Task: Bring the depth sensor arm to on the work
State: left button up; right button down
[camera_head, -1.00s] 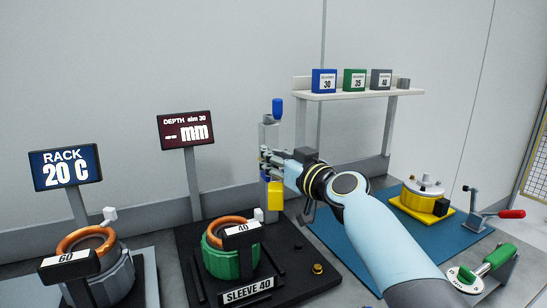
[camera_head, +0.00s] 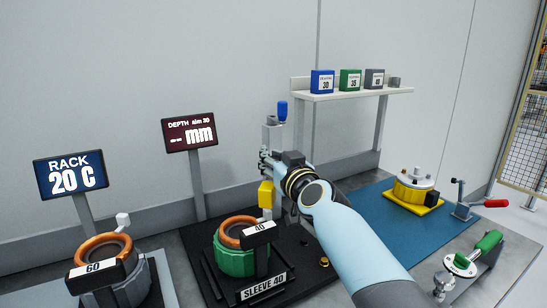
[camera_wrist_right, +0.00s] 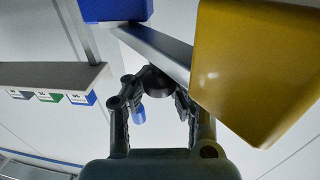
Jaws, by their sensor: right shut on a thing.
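The depth sensor arm shows as a yellow block (camera_head: 265,195) beside a grey post (camera_head: 271,134) with a blue top (camera_head: 282,111). The yellow block also fills the right of the right wrist view (camera_wrist_right: 255,65). My right gripper (camera_head: 267,160) is at the post just above the yellow block. In the wrist view its fingers (camera_wrist_right: 155,88) are closed in around a dark rounded part; the exact contact is hard to see. The work, a green housing with a copper ring (camera_head: 235,262) marked 40, stands below and left of the yellow block. My left gripper is out of view.
The depth display (camera_head: 190,131) shows dashes and mm. The rack display (camera_head: 70,174) reads 20 C above a grey housing (camera_head: 132,285) marked 60. A shelf (camera_head: 352,94) holds blue, green and grey blocks. A yellow-based fixture (camera_head: 413,192) stands on the blue mat (camera_head: 370,222).

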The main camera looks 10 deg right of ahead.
jog(key=shift+s+a+f, duration=0.15)
jog(key=shift+a+f, duration=0.1)
jog(key=shift+f, duration=0.25)
jog(key=c, duration=1.7)
grip_release()
jog(key=o, duration=0.5)
jog(key=shift+s+a+r, duration=0.2)
jog(key=shift+r, duration=0.05)
jog(key=shift+o, duration=0.7)
jog(key=shift+r, duration=0.1)
jog(key=shift+w+d, duration=0.15)
jog(key=s+d, duration=0.1)
jog(key=s, duration=1.1)
jog(key=shift+d, duration=0.3)
